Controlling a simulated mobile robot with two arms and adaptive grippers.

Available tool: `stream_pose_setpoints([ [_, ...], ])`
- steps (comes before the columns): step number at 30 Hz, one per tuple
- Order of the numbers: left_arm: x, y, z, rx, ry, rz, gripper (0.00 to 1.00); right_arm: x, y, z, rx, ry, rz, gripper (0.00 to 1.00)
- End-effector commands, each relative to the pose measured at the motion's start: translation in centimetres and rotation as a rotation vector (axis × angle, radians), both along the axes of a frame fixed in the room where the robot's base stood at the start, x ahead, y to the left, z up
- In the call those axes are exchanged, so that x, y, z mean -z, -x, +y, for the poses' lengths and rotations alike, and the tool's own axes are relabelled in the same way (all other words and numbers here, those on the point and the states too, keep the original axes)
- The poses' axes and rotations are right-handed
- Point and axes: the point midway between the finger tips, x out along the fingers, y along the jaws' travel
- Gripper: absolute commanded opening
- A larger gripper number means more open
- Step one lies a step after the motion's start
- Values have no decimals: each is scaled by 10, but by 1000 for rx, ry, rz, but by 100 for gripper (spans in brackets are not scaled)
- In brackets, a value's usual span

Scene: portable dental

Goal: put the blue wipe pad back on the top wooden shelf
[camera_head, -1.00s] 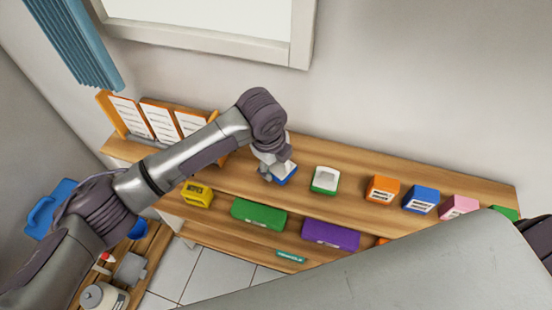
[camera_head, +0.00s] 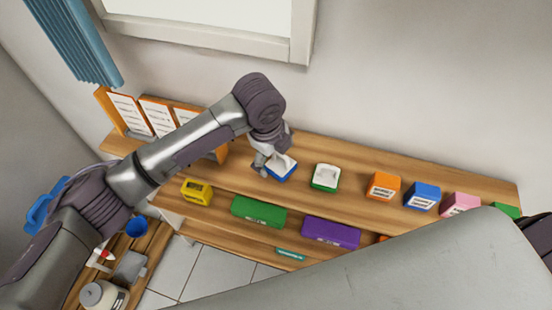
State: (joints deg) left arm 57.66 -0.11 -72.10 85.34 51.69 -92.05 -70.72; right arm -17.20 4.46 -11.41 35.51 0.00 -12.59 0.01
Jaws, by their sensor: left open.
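The blue wipe pad (camera_head: 283,172), a blue block with a white top, sits on the top wooden shelf (camera_head: 345,188), left of a green and white pad. My left gripper (camera_head: 265,168) is at the blue pad's left side, with its fingers low by the shelf. It is open, and its far finger is partly hidden by the pad and wrist. Whether a finger touches the pad cannot be told. My right gripper is not in view.
The green and white pad (camera_head: 326,177) and orange (camera_head: 383,187), blue (camera_head: 421,196) and pink boxes (camera_head: 460,204) stand along the top shelf to the right. A card rack (camera_head: 118,108) stands at its left. Yellow, green and purple items sit on the shelf below.

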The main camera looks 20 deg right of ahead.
Motion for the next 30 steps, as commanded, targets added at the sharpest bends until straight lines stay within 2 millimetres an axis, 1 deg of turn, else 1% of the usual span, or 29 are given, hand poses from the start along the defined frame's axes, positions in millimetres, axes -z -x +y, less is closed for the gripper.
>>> stream_pose_setpoints([
  [1, -10, 0, 2, 2, 3, -7, 88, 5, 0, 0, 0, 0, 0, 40],
  [6, -47, 4, 7, 0, 3, -6, 88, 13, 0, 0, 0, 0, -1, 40],
  [9, -66, 6, 11, 1, 2, -5, 88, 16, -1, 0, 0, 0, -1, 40],
  [13, -84, 8, 13, 0, 1, -3, 88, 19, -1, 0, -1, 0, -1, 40],
  [18, -94, 10, 15, 0, 0, 0, 88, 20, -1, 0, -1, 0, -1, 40],
  [30, -95, 10, 15, 0, 0, 0, 88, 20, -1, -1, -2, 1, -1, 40],
])
